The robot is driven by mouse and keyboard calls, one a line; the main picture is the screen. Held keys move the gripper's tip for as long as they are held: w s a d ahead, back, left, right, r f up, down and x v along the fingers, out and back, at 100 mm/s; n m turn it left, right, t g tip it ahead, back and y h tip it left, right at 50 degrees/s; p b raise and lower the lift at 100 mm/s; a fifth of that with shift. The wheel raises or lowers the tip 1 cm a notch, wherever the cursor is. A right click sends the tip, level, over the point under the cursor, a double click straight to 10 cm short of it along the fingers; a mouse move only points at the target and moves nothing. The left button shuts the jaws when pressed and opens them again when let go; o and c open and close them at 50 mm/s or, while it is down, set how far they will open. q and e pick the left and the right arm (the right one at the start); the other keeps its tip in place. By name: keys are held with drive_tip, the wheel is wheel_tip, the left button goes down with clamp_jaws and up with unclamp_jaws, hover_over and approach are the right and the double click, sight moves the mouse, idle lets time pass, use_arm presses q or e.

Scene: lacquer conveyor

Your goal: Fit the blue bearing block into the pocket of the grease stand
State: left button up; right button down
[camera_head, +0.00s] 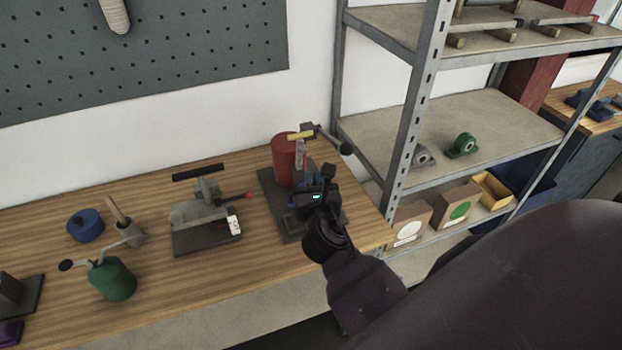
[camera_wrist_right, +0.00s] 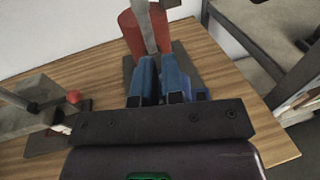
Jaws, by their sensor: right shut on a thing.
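My right gripper (camera_head: 312,192) is over the grease stand at the right end of the bench, shut on the blue bearing block. The gripper and block hide the pocket, so I cannot tell whether the block is seated. My left gripper is not in view.
A grey press with a red-tipped lever (camera_head: 205,208) stands left of the stand. Further left are a green can (camera_head: 112,280) and a round blue part (camera_head: 85,226). Metal shelving (camera_head: 410,110) rises close on the right. The bench front between press and can is clear.

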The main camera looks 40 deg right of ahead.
use_arm(q)
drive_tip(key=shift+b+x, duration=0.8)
drive_tip(key=shift+b, duration=0.7)
use_arm(e)
drive_tip(key=shift+s+d+f+n+t+y, duration=0.1)
drive_tip(key=shift+f+n+t+y, duration=0.05)
drive_tip(key=shift+f+n+y, duration=0.9)
drive_tip(key=shift+d+f+n+t+y, duration=0.15)
drive_tip(key=shift+f+n+y, duration=0.45)
drive_tip(key=shift+y, duration=0.75)
use_arm(q)
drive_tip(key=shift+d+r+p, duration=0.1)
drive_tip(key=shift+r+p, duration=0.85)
drive_tip(key=shift+p, duration=0.15)
use_arm(e)
drive_tip(key=shift+y, duration=0.3)
use_arm(q)
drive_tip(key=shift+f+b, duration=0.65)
drive_tip(key=shift+b, duration=0.1)
use_arm(e)
drive_tip(key=shift+f, duration=1)
drive_tip(key=c, duration=1.2)
unclamp_jaws()
drive_tip(key=shift+o, duration=0.2)
drive_tip(key=shift+f, duration=0.1)
